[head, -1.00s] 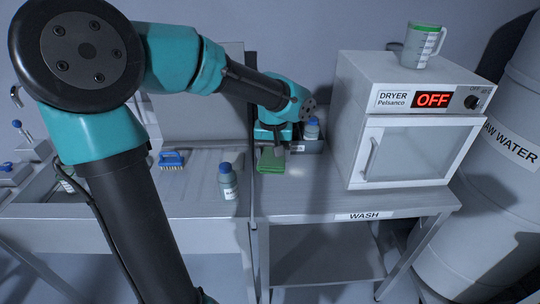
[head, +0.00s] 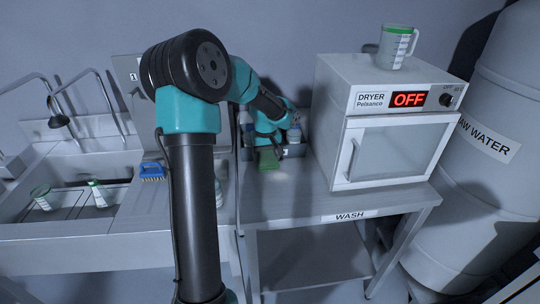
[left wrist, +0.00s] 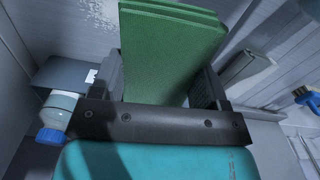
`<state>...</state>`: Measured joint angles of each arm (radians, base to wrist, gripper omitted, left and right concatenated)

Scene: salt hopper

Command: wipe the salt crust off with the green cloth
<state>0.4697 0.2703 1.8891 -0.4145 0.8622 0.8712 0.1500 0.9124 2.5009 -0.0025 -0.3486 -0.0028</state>
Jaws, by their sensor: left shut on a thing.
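My left gripper (head: 268,149) reaches down over the back left of the wash table and is shut on the green cloth (head: 269,160). In the left wrist view the folded green cloth (left wrist: 172,50) sticks out from between the jaws. The salt crust shows as a pale, faint patch (head: 279,175) on the tabletop just in front of the cloth. In the left wrist view a speckled white patch (left wrist: 101,13) lies beside the cloth. The cloth and gripper may hide more of the crust. My right gripper is out of view.
The dryer (head: 392,138), its display reading OFF, stands close to the right, with a green-rimmed measuring jug (head: 397,46) on top. A blue brush (head: 152,171) lies to the left, by the sink. The table front (head: 300,208) is clear.

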